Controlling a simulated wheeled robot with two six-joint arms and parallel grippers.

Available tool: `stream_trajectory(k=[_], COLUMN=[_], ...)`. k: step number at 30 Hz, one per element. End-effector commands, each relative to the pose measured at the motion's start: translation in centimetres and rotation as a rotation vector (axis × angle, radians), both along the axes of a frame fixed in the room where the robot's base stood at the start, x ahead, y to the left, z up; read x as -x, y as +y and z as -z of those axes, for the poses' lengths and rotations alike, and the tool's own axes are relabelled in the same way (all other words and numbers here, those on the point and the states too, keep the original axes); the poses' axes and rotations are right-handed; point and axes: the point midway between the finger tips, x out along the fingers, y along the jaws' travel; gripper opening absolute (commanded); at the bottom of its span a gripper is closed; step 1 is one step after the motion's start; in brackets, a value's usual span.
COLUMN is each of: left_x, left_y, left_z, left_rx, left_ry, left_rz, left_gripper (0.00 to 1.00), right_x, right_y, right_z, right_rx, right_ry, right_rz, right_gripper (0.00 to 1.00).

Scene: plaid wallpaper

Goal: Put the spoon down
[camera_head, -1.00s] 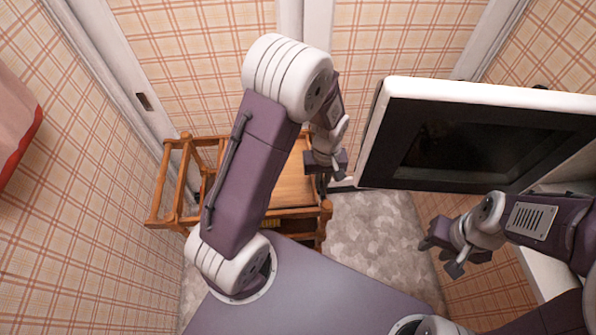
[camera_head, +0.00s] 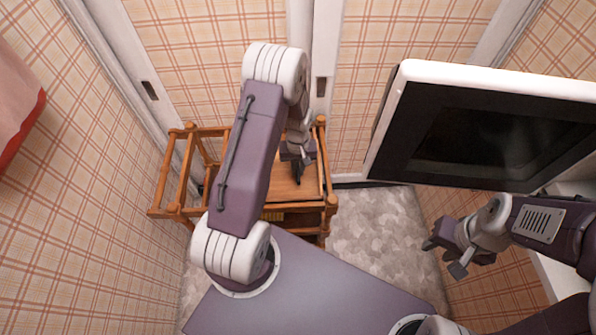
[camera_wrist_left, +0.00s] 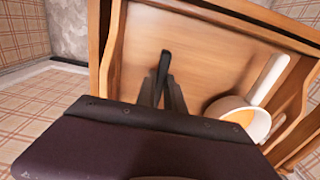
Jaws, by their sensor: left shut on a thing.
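My left gripper (camera_head: 297,168) hangs over the top of the wooden cart (camera_head: 325,195). In the left wrist view its fingers (camera_wrist_left: 162,88) are shut on a thin dark thing, seemingly the spoon (camera_wrist_left: 165,60). The spoon shows only as a short dark piece beyond the fingertips, over the cart's wooden top (camera_wrist_left: 135,50). I cannot tell whether it touches the wood. My right gripper (camera_head: 452,255) is open and empty, off to the right, away from the cart.
A white pot (camera_wrist_left: 258,122) with a long pale handle and orange contents stands on the cart, right of the fingers in the wrist view. Raised wooden rails edge the top. A white-framed microwave (camera_head: 480,130) is at the right. Grey floor (camera_head: 375,235) lies right of the cart.

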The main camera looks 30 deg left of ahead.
Motion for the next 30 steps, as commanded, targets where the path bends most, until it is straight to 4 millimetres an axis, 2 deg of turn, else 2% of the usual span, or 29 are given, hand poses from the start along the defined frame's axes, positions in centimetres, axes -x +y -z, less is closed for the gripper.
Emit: stream_trajectory(k=[1,2,11,12,14,22,26,30], left_x=[0.1,0.0,0.0,0.0,0.0,0.0,-0.1,-0.2], left_y=[0.0,0.0,0.0,0.0,0.0,0.0,0.0,0.0], left_z=[1.2,1.5,1.7,1.6,1.6,1.5,0.2,-3.4], left_rx=[0.001,0.000,-0.001,-0.001,-0.001,-0.001,-0.001,-0.001], left_ry=[0.003,0.001,-0.001,-0.001,-0.001,-0.001,-0.003,-0.008], left_rz=[0.000,0.000,0.000,0.000,0.000,0.000,-0.001,-0.001], left_gripper=[0.00,0.00,0.00,0.21,0.34,0.34,0.34,0.34], right_x=[0.0,0.0,0.0,0.0,0.0,0.0,0.0,0.0], right_y=[0.0,0.0,0.0,0.0,0.0,0.0,0.0,0.0], right_z=[0.4,0.4,0.5,0.4,0.4,0.4,0.0,-0.9], right_rx=[0.000,0.000,0.000,0.000,0.000,0.000,0.000,0.000], right_ry=[0.000,0.000,0.000,0.000,0.000,0.000,0.000,0.000], right_rz=[0.000,0.000,0.000,0.000,0.000,0.000,0.000,0.000], right_gripper=[0.36,0.36,0.36,0.36,0.36,0.36,0.36,0.36])
